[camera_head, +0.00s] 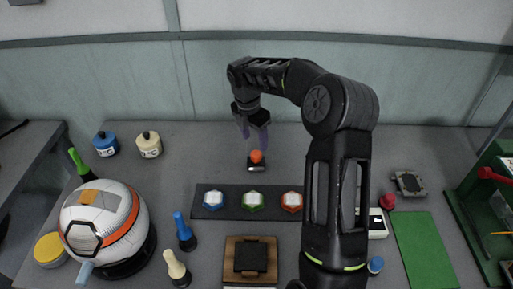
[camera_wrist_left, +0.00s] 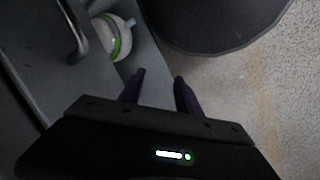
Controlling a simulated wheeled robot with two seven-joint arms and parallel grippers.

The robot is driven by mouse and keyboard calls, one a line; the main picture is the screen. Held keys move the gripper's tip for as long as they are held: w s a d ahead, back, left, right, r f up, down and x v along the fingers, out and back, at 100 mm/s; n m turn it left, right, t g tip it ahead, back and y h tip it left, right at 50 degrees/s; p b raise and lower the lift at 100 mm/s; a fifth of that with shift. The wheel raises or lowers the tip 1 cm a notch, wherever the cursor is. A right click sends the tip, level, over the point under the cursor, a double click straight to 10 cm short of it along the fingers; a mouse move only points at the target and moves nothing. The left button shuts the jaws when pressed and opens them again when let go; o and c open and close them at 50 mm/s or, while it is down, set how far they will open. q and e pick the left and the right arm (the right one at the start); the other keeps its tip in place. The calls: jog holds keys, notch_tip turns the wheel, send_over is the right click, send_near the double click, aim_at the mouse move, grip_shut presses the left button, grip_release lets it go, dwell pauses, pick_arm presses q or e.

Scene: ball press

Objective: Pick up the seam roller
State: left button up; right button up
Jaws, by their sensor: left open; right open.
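A small tool with an orange knob (camera_head: 256,156) and a dark base stands upright on the grey table behind the row of tiles. It looks like the seam roller, though its roller is too small to make out. My right gripper (camera_head: 254,142) is open and points down just above the knob, its fingertips at or near the knob's sides. I cannot tell whether they touch it. My left gripper (camera_wrist_left: 158,87) is out of the head view; in the left wrist view it is open and empty, low over the floor.
A dark strip (camera_head: 272,205) holds blue, green and red tiles in front of the knob. A white ball (camera_head: 100,215) on a stand, bottles (camera_head: 149,144) and knobbed tools (camera_head: 184,232) stand left. A wooden block (camera_head: 250,280), green mat (camera_head: 422,250) and green press (camera_head: 480,225) lie front and right.

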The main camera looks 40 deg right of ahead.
aim_at(256, 153)
jog(key=shift+s+a+r, duration=0.15)
jog(key=shift+s+r, duration=0.05)
jog(key=shift+w+d+f, duration=0.1)
jog(key=shift+d+f, duration=0.05)
jog(key=shift+f, duration=0.55)
jog(key=shift+d+f, duration=0.1)
jog(key=shift+f, duration=0.6)
jog(key=shift+f+p, duration=0.25)
jog(key=shift+p, duration=0.15)
notch_tip(256, 153, down, 4)
jog(key=shift+d+r+p, duration=0.15)
jog(key=shift+r+p, duration=0.1)
jog(key=shift+p, duration=0.4)
jog(key=shift+d+f, duration=0.1)
jog(key=shift+f, duration=0.45)
jog(key=shift+c, duration=0.3)
